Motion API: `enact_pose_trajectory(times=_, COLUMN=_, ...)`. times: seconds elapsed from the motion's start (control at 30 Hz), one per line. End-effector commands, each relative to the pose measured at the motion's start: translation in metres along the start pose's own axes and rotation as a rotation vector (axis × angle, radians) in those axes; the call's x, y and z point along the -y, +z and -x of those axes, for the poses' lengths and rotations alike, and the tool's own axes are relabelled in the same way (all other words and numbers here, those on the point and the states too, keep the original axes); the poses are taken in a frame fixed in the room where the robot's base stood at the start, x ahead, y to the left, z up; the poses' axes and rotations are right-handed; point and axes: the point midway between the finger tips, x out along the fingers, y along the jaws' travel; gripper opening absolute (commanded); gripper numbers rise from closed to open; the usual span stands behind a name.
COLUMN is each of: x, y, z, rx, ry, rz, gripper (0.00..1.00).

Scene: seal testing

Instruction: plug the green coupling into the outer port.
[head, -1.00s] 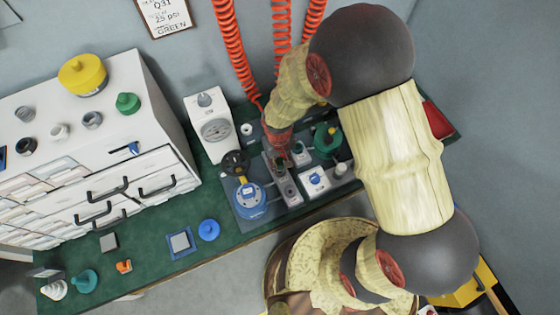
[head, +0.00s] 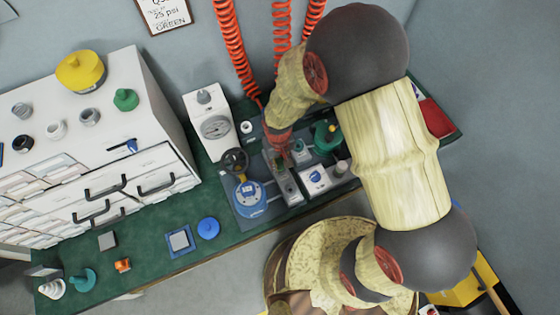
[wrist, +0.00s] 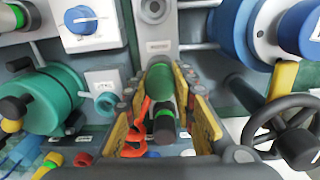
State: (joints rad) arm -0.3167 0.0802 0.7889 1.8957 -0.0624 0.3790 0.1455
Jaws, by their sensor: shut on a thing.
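The green coupling (wrist: 160,82) is between the fingers of my gripper (wrist: 161,92) in the wrist view. My gripper is shut on it. A black part with a bright green ring (wrist: 164,124) lies behind the coupling, between the yellow finger pads. The coupling's far end meets or lies close before a grey block (wrist: 157,30) with a small label; I cannot tell whether it is seated in a port. In the head view my gripper (head: 280,150) is over the grey fixture block (head: 290,188), and the coupling cannot be made out there. Which opening is the outer port is unclear.
A blue regulator (head: 249,199) and black handwheel (head: 234,161) stand left of my gripper. A large green valve (head: 326,137) and a white box with a blue knob (head: 315,178) are at right. Red coiled hoses (head: 230,50) hang behind. A white drawer cabinet (head: 150,95) stands at left.

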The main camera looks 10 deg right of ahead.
Motion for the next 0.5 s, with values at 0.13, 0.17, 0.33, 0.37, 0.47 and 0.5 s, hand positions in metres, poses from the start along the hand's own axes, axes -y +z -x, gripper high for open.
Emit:
enact_pose_trajectory(times=0.13, x=0.0001, y=-0.0001, z=-0.0027, rx=0.000, ry=0.000, rz=0.000, gripper=0.26)
enact_pose_trajectory(times=0.17, x=0.0001, y=-0.0001, z=-0.0023, rx=0.000, ry=0.000, rz=0.000, gripper=0.28)
enact_pose_trajectory(times=0.33, x=0.0001, y=0.0000, z=-0.0021, rx=0.000, ry=0.000, rz=0.000, gripper=0.38)
enact_pose_trajectory(times=0.37, x=0.0000, y=0.0000, z=-0.0021, rx=0.000, ry=0.000, rz=0.000, gripper=0.39)
enact_pose_trajectory(times=0.47, x=0.0000, y=0.0001, z=-0.0022, rx=0.000, ry=0.000, rz=0.000, gripper=0.45)
enact_pose_trajectory(times=0.5, x=0.0000, y=0.0001, z=-0.0022, rx=0.000, ry=0.000, rz=0.000, gripper=0.47)
